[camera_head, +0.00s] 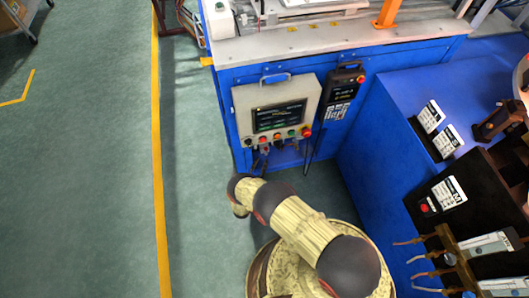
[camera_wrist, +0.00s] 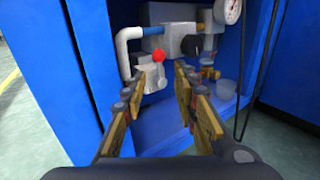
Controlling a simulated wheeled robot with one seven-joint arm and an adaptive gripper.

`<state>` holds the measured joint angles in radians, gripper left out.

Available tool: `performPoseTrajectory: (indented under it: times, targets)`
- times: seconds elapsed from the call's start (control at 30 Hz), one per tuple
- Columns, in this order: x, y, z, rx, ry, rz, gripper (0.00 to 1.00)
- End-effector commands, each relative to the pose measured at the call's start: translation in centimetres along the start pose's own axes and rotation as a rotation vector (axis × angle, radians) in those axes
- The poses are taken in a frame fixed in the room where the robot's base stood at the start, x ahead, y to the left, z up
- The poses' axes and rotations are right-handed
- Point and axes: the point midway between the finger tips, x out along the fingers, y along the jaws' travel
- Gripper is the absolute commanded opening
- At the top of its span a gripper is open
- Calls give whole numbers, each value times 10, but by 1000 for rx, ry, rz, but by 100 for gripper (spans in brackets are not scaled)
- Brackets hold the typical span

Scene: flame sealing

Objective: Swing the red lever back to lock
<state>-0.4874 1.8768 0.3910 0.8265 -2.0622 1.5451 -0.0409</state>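The red lever's round red knob (camera_wrist: 159,56) shows in the wrist view, on a pale grey fitting (camera_wrist: 150,75) inside the blue cabinet. My gripper (camera_wrist: 160,78) is open, its two brown fingers pointing into the cabinet. The knob appears between the fingertips in the picture, slightly beyond them. I see no clear contact and cannot tell the exact gap. The lever's shaft is hard to make out.
A white bent pipe (camera_wrist: 124,50), a grey box (camera_wrist: 170,38), a round gauge (camera_wrist: 229,10) and a clear cup (camera_wrist: 227,89) surround the fitting. The blue cabinet wall (camera_wrist: 88,60) stands close on the left. In the head view a control panel (camera_head: 245,102) overhangs the area.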

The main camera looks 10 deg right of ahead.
Motion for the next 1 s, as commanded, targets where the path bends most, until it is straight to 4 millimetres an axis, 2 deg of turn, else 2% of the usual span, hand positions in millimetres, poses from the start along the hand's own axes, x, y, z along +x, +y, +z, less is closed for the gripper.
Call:
performPoseTrajectory:
  times: [0.17,0.5,0.7,0.93,1.0]
  targets:
    - [18,0,0,1,-6,0,29]
    - [66,0,-1,0,-4,0,29]
    - [77,0,0,-1,-3,2,29]
    - [77,0,1,-1,-3,2,29]
    - [77,1,1,-1,-3,2,26]
